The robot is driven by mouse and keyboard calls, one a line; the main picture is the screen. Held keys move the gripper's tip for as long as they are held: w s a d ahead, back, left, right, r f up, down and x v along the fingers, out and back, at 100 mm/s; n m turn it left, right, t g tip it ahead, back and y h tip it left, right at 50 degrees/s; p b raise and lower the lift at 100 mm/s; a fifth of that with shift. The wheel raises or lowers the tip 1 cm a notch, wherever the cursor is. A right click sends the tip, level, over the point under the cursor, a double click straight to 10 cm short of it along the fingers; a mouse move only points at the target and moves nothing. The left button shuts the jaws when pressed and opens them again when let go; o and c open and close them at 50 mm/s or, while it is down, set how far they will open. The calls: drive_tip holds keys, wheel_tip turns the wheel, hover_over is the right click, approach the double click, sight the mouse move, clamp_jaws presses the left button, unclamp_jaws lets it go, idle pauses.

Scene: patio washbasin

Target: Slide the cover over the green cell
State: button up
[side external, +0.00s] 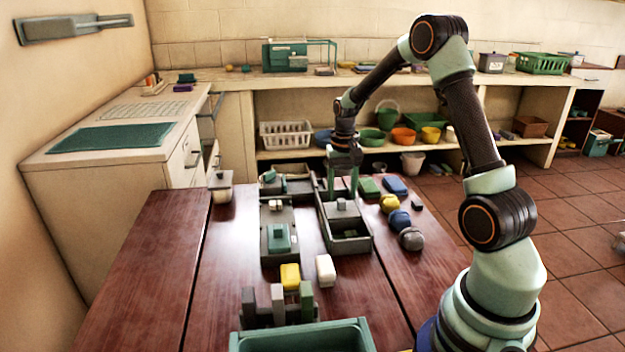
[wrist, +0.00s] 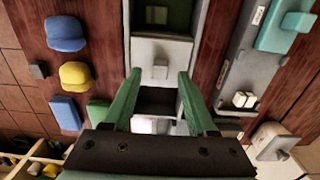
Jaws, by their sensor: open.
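A long dark grey box (side external: 355,246) stands on the table, and it also shows in the wrist view (wrist: 198,22). A light grey cover (wrist: 147,50) with a small square knob (wrist: 160,71) lies across its middle; the knob also shows in the side view (side external: 341,204). The near compartment (side external: 350,232) is uncovered and looks dark green inside, but I cannot be sure it is the green cell. My gripper (side external: 343,192) is open and empty, its green fingers pointing down just beyond the knob. In the wrist view the fingertips (wrist: 157,74) are either side of the knob; contact cannot be told.
A grey tray with a teal block (side external: 279,237) stands left of the box. A yellow block (side external: 290,276), a white block (side external: 325,269), an upright rack (side external: 277,303) and a teal bin (side external: 300,340) are nearer. Blue and yellow pieces (side external: 389,203) line the right. The table's left is clear.

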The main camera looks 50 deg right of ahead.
drive_tip(key=shift+f, duration=0.9)
clamp_jaws()
idle(0.9)
